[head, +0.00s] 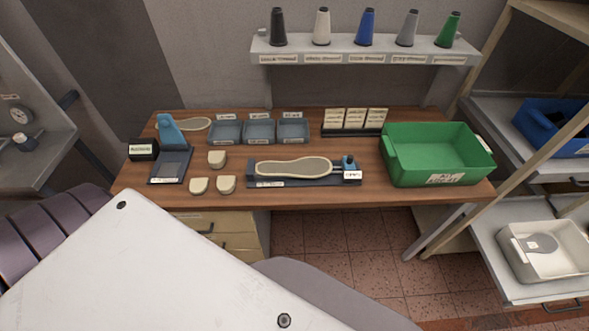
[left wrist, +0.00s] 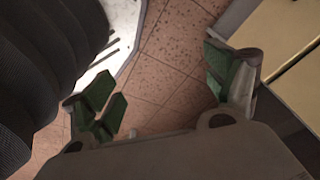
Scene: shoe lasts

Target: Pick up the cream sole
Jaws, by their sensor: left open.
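A cream-rimmed sole with a grey-beige face (head: 293,167) lies flat, lengthwise, on a dark fixture (head: 262,183) at the front middle of the wooden bench. A second cream-edged sole (head: 195,124) lies at the back left of the bench, partly hidden behind a blue upright piece. I cannot tell by colour alone which is meant. My left gripper (left wrist: 164,82) shows only in the left wrist view. Its green-padded fingers are wide apart and empty, over tiled floor, away from both soles. My right gripper is in neither view.
Three small cream pieces (head: 217,159) lie left of the fixture. Blue-grey trays (head: 258,142), a card rack (head: 354,133) and a green bin (head: 437,181) stand on the bench. A shelf (head: 365,48) holds coloured cones above. A drawer unit (head: 232,240) is below.

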